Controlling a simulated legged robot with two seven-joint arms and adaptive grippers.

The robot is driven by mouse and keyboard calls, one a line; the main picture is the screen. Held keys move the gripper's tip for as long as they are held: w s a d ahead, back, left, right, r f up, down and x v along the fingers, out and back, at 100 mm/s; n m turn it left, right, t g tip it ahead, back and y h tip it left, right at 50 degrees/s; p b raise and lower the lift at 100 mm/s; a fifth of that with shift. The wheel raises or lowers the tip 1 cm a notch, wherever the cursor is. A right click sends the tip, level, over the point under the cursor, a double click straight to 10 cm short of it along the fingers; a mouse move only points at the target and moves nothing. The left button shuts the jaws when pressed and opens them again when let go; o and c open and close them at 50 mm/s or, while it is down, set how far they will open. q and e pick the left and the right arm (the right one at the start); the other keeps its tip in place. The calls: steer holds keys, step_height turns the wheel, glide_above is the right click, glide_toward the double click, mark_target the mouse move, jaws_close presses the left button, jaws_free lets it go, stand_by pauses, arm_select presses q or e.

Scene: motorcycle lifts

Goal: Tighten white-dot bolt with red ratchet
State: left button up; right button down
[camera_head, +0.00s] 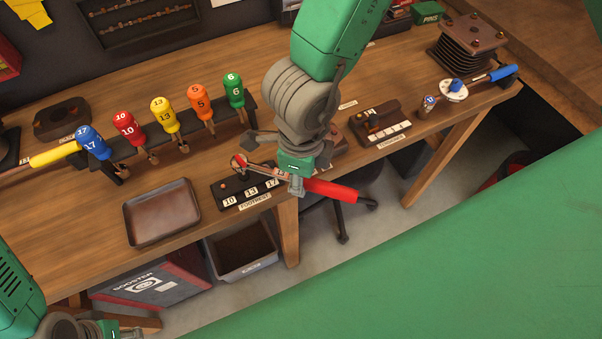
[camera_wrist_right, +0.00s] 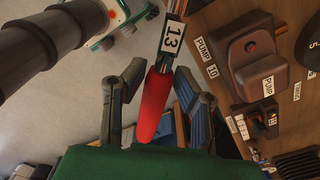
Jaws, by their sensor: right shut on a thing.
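The red ratchet has a red handle (camera_head: 332,190) pointing right over the table's front edge. Its metal head (camera_head: 240,162) is at the footrest block (camera_head: 232,188), a dark block labelled 10, 13 and 17; I cannot tell whether it touches a bolt. My right gripper (camera_head: 297,183) is shut on the ratchet near the handle's inner end. In the right wrist view the red handle (camera_wrist_right: 155,105) lies between the fingers, with a 13 label above. I cannot make out a white-dot bolt. My left gripper (camera_head: 122,331) is partly cut off at the bottom left; its jaws are unclear.
A rack holds blue (camera_head: 93,143), red (camera_head: 127,127), yellow (camera_head: 164,114), orange (camera_head: 199,102) and green (camera_head: 233,91) handled tools. An empty brown tray (camera_head: 130,222) is left of the footrest block. The torquer block (camera_head: 380,127) stands to the right. A grey bin (camera_head: 243,268) is below.

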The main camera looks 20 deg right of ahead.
steer(key=shift+f, duration=0.25)
stand_by(0.9)
steer(key=shift+s+a+m+b, duration=0.95)
steer(key=shift+a+m, duration=0.3)
steer(key=shift+m, duration=0.15)
steer(key=a+m, duration=0.1)
steer(key=s+a+m+b, duration=0.1)
steer(key=m, duration=0.1)
steer(key=shift+s+a, duration=0.2)
steer(key=shift+a, duration=0.2)
